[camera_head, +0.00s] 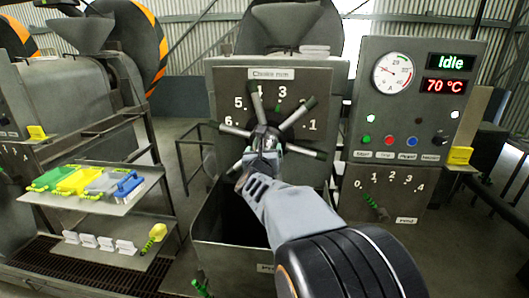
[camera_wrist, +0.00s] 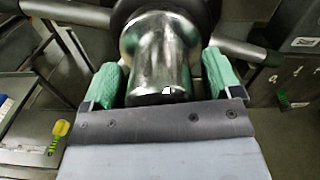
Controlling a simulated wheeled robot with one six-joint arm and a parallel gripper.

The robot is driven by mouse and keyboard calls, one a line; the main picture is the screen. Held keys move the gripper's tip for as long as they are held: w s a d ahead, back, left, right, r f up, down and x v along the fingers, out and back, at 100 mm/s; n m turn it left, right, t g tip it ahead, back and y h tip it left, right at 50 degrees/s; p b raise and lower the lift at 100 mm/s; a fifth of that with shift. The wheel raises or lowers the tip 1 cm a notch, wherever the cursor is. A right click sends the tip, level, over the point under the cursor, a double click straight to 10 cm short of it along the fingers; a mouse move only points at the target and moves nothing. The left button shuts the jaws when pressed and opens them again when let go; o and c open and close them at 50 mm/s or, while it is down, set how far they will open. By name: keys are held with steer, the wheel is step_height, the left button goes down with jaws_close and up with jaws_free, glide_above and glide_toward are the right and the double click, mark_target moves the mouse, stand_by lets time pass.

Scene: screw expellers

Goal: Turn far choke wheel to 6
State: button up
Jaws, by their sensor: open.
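The choke wheel (camera_head: 300,113) is on the grey panel (camera_head: 325,85) labelled "Choke mm" in the head view. It has several metal spokes with dark tips around a central hub. Dial numbers 1, 3, 5 and 6 show around it; other marks are covered by spokes. The wheel's setting cannot be read. My gripper (camera_head: 264,150) is in front of the hub and covers it. In the wrist view my gripper (camera_wrist: 165,88) is open, its green pads on either side of the shiny metal hub (camera_wrist: 160,45). Whether the pads touch it is unclear.
A control panel (camera_head: 460,110) reading "Idle" and 70 °C stands to the right, with buttons and a lower dial. An open bin (camera_head: 215,256) is below the wheel. At left, a shelf (camera_head: 120,208) holds coloured items. Another machine (camera_head: 70,95) stands behind it.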

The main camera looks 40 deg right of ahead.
steer(key=shift+c, duration=0.4)
steer(key=c, duration=1.2)
